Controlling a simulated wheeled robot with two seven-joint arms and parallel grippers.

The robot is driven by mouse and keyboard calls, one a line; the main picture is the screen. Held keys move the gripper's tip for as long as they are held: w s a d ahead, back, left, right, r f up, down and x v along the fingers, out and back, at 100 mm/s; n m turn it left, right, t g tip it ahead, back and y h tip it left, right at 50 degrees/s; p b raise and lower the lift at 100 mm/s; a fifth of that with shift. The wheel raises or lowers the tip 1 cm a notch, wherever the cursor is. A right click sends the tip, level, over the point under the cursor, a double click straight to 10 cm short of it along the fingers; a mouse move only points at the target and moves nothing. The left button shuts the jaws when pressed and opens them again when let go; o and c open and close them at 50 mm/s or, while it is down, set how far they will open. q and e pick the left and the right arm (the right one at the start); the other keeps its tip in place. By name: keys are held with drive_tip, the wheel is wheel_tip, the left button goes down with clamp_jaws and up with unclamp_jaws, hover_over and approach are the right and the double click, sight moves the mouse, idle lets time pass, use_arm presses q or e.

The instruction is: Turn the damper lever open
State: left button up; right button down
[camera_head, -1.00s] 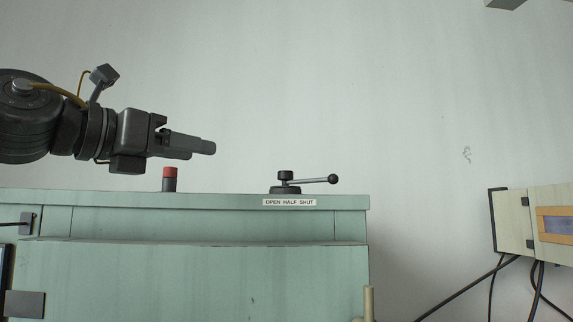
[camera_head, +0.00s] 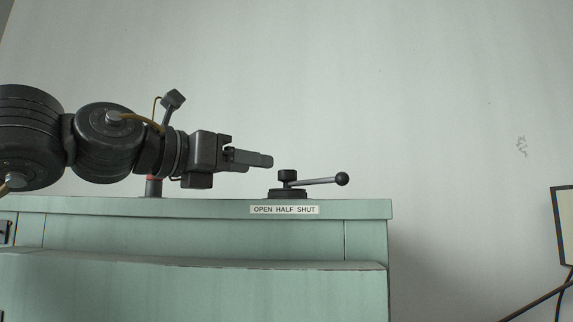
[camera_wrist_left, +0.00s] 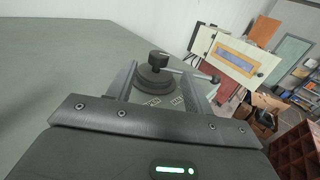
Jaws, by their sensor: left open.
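The damper lever (camera_head: 318,182) is a thin grey rod with a black ball at its end, set on a dark round hub (camera_head: 288,190) on top of the green cabinet. It points right, toward the SHUT end of the label (camera_head: 284,210), which reads OPEN HALF SHUT. My left gripper (camera_head: 268,161) is just left of and slightly above the hub, apart from it. In the left wrist view the gripper (camera_wrist_left: 165,88) is open, with the hub (camera_wrist_left: 154,76) showing between and beyond its fingers. The lever rod and ball (camera_wrist_left: 215,79) reach right there. My right gripper is not in view.
The green cabinet (camera_head: 190,228) has a flat top. A post with a red band (camera_head: 153,186) stands on it, partly behind my left arm. A pale panel box (camera_head: 563,225) with black cables is at far right.

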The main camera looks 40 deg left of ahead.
sight(288, 171)
use_arm(q)
drive_tip(key=w+p, duration=0.1)
drive_tip(key=w, duration=0.1)
drive_tip(key=w+p, duration=0.1)
drive_tip(key=w, duration=0.2)
drive_tip(key=w+p, duration=0.1)
drive_tip(key=w, duration=0.2)
drive_tip(key=shift+d, duration=0.3)
drive_tip(key=shift+w, duration=0.55)
drive_tip(key=shift+w+f, duration=0.15)
drive_tip(key=shift+p, duration=0.3)
clamp_jaws()
drive_tip(key=shift+d, duration=0.1)
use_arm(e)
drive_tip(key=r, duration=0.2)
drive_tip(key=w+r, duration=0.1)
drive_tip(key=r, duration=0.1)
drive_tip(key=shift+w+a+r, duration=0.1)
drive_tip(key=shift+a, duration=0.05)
